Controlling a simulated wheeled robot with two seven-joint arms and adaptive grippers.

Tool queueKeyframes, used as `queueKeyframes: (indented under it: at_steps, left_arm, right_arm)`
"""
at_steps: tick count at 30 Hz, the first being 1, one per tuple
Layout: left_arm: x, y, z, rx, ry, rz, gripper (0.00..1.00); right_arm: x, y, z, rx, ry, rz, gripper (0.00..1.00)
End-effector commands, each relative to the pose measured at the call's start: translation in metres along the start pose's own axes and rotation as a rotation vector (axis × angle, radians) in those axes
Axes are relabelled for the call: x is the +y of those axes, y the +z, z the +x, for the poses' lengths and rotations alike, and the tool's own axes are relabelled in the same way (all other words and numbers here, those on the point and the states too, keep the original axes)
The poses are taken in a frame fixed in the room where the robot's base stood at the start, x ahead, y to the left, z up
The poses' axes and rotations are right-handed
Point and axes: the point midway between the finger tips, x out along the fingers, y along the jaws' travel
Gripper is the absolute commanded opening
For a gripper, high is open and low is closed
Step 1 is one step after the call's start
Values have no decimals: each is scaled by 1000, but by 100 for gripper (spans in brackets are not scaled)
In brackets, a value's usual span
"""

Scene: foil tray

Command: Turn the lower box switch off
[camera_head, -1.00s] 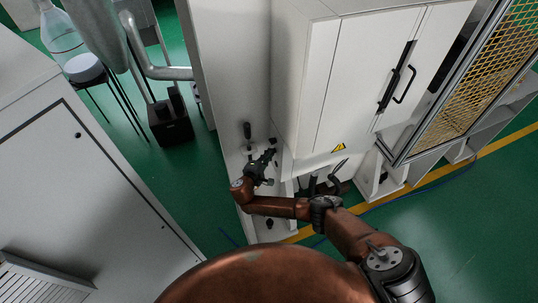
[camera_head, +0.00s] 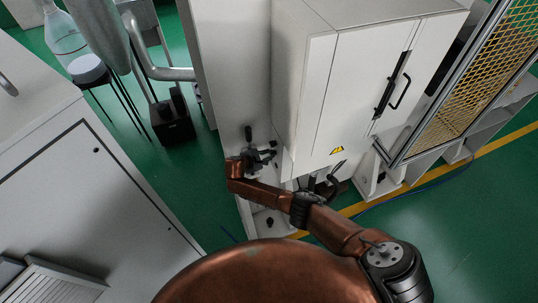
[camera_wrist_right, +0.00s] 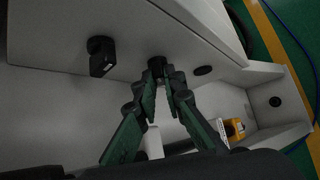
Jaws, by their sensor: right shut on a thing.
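My right gripper (camera_head: 268,156) is at the white panel (camera_head: 228,90) left of the white cabinet, close to its surface. In the right wrist view its two fingers (camera_wrist_right: 165,82) close on a small black knob-like switch (camera_wrist_right: 157,66), whose lower part they hide. A second black switch (camera_wrist_right: 101,52) stands out from the same white surface, left of the fingers and apart from them. In the head view a black switch (camera_head: 248,133) shows just above the gripper. The switch between the fingers is hidden there. I cannot tell its on or off position. My left gripper is not in view.
The white cabinet (camera_head: 365,80) with a black handle stands right of the gripper. A yellow mesh guard (camera_head: 470,80) is at the far right. In the wrist view, a white shelf space (camera_wrist_right: 210,105) holds a yellow item (camera_wrist_right: 234,130). Green floor lies around.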

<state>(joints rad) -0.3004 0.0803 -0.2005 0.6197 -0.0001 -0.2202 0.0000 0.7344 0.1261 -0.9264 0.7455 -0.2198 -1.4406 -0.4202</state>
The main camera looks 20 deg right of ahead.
Motion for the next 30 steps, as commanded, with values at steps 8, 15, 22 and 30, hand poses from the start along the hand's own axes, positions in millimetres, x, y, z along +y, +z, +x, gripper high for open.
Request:
queueKeyframes:
  at_steps: [8, 15, 22, 30]
  left_arm:
    - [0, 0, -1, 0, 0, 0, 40]
    - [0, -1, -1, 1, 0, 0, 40]
    - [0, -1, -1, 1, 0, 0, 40]
    - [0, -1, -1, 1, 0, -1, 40]
  right_arm:
    - [0, 0, 0, 0, -26, -25, 0]
    - [-1, 0, 0, -1, -26, -24, 0]
    - [0, 0, 0, -1, -25, -24, 22]
    - [0, 0, 0, -1, -24, -23, 27]
